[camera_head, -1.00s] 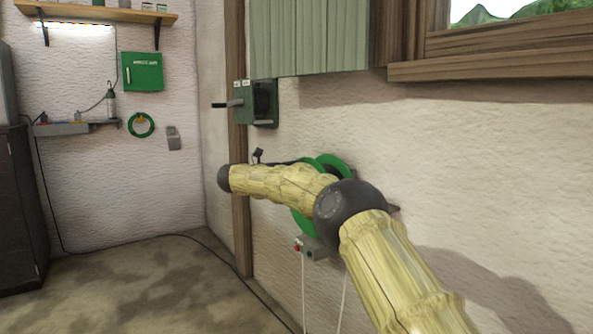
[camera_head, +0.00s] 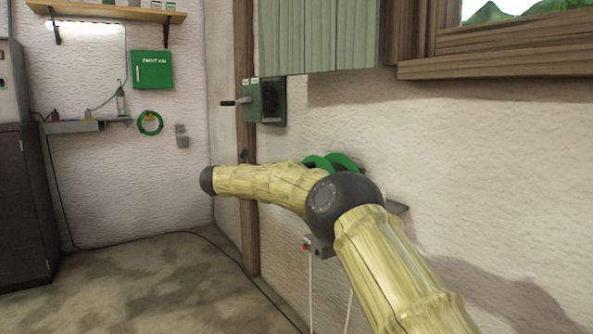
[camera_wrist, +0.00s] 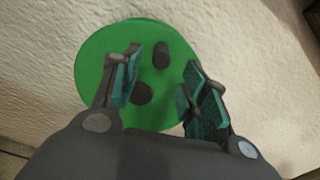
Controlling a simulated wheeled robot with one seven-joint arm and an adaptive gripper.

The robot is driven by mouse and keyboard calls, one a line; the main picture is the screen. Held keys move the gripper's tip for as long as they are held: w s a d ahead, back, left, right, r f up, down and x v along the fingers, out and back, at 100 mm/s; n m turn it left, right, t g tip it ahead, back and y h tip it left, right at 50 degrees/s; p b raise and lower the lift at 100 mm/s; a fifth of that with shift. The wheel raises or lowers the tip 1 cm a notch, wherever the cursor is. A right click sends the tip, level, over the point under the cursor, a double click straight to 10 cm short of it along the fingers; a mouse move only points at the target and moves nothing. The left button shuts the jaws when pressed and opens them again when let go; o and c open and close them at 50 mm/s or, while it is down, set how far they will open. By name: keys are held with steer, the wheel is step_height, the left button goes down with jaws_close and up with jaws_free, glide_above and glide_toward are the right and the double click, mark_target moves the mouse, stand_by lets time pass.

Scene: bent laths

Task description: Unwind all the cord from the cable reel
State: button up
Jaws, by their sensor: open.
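The cable reel (camera_head: 345,161) is green and fixed to the right wall. In the head view it is mostly hidden behind my arm. In the wrist view its round green face (camera_wrist: 95,66) fills the middle, with a dark knob (camera_wrist: 161,54) and a second dark round part (camera_wrist: 141,94) on it. My gripper (camera_wrist: 162,68) is open in front of this face. The knob shows between its fingers, and I cannot tell any contact. My gripper is not visible in the head view. No cord shows on the reel face.
A grey box with a red button (camera_head: 318,247) sits below the reel, with white leads hanging from it. A green switch box (camera_head: 272,101) with a lever is left of the reel. A dark cable (camera_head: 190,233) runs along the floor. A dark cabinet (camera_head: 22,205) stands far left.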

steer(key=shift+v, duration=2.3)
steer(key=shift+f, duration=0.1)
